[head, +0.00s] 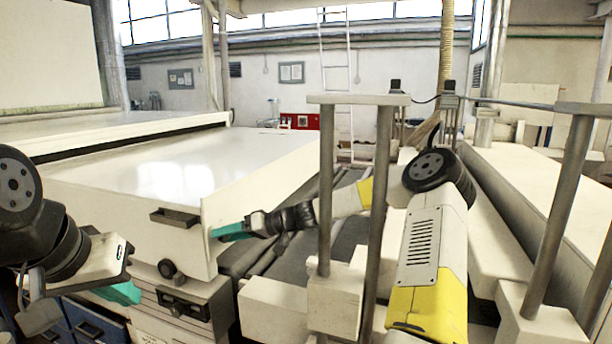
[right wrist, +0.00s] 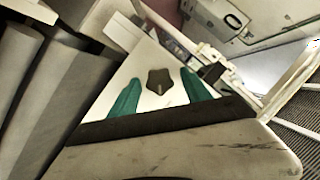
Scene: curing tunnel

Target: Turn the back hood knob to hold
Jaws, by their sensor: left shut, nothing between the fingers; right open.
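In the right wrist view a dark, angular knob (right wrist: 159,81) sits on a white panel, between the two teal fingers of my right gripper (right wrist: 161,92). The fingers are open, with a gap on both sides of the knob. I cannot read any marks around it. In the head view my right gripper (head: 228,231) is at the right side face of the white hood (head: 255,192), and this knob does not show there. Another round black knob (head: 170,270) is on the front, below the hood's handle (head: 174,217). My left gripper (head: 124,292) is shut and empty at lower left.
Grey posts (head: 378,200) with a flat top bar stand in front of my right arm. A dark conveyor strip (head: 340,215) runs beside the hood. Blue drawers (head: 90,325) are below my left gripper. A white ladder (head: 335,70) stands at the back wall.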

